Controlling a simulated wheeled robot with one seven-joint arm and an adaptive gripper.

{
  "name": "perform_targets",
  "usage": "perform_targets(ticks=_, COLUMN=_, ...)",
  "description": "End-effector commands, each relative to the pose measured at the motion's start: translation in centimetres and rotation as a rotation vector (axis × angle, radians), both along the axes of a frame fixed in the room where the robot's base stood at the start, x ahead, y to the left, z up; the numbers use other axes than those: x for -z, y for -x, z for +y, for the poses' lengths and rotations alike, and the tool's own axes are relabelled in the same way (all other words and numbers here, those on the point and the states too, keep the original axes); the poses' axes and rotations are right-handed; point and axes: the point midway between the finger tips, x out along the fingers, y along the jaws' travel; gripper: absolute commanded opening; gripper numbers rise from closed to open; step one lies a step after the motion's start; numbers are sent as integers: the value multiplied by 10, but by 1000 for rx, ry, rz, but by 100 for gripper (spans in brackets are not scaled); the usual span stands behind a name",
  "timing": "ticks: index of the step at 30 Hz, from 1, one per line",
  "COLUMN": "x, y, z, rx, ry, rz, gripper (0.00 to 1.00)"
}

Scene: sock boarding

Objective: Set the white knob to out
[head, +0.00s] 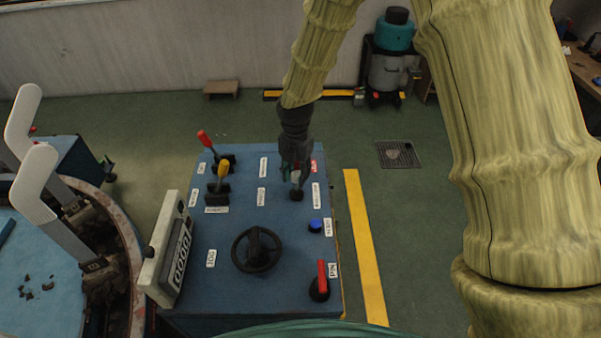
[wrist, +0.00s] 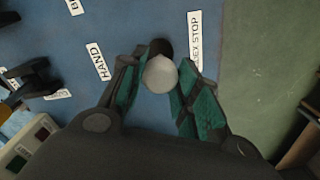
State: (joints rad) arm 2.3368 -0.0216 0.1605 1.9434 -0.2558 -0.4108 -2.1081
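The white knob (wrist: 160,75) is a round pale ball on a dark base, on the blue panel top (head: 225,285). In the wrist view it sits between the two green-padded fingers of my gripper (wrist: 162,62), which come close in on both sides and appear to be touching it. A HAND label (wrist: 98,62) is to its left, and a label ending in "EX STOP" (wrist: 196,40) is to its right. In the head view my gripper (head: 296,172) points down at the panel's right half and mostly hides the knob. I see no label reading "out".
The panel also carries a red lever (head: 206,140), a yellow lever (head: 223,171), a blue button (head: 315,225), a black handwheel (head: 257,250) and a red handle (head: 321,279). A tilted display box (head: 165,250) stands at its left edge. Green floor lies right of the panel.

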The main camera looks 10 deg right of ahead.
Motion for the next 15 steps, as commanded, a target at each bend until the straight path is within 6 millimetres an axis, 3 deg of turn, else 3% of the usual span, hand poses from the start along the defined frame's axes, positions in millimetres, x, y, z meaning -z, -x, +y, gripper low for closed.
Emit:
perform_targets(ticks=1, x=-2, y=0, z=0, rx=0, ry=0, rz=-1, gripper=39)
perform_targets(ticks=4, x=-2, y=0, z=0, rx=0, ry=0, rz=-1, gripper=55)
perform_targets(ticks=15, x=-4, y=-1, z=0, rx=1, ry=-1, rz=-2, gripper=55)
